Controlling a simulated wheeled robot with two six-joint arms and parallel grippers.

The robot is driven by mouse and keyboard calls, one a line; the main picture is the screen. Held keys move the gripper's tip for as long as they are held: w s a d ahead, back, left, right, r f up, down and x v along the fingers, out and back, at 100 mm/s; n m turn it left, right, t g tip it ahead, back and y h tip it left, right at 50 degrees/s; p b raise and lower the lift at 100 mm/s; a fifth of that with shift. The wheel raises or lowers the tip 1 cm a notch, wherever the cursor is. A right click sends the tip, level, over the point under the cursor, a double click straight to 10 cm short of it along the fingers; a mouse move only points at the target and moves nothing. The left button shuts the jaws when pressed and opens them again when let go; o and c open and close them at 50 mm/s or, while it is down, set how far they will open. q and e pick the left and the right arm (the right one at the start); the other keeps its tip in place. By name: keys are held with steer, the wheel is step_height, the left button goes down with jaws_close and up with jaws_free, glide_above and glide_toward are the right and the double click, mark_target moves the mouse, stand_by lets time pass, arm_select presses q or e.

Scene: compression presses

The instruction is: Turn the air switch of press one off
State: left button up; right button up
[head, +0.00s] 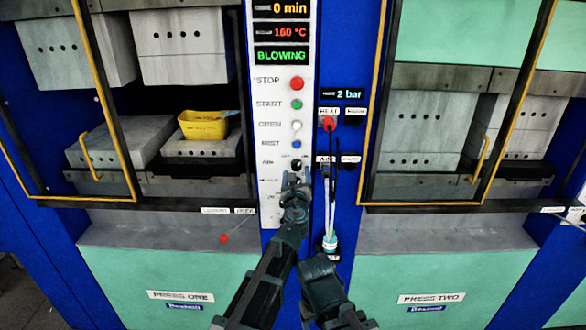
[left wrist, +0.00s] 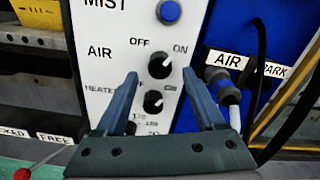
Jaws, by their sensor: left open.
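The air switch of press one is a black knob (left wrist: 160,66) on the white control panel, labelled AIR, with OFF at upper left and ON at upper right. Its white mark points up and right toward ON. In the head view the knob (head: 296,165) sits just above my left gripper (head: 296,180). In the left wrist view my left gripper (left wrist: 159,76) is open, one fingertip to each side of the knob. The fingers appear apart from the knob; the exact depth gap is unclear. No fingers of my right gripper show.
A heater knob (left wrist: 153,102) sits just below the air knob; a blue MIST button (left wrist: 169,11) is above. An AIR hose plug (left wrist: 222,78) is close to the right finger. A red-knobbed lever (head: 224,238) is at lower left. The display (head: 282,55) reads BLOWING.

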mark_target(297, 168)
arm_select(q)
steer(key=shift+w, duration=1.6)
steer(key=shift+c, duration=0.2)
jaws_close()
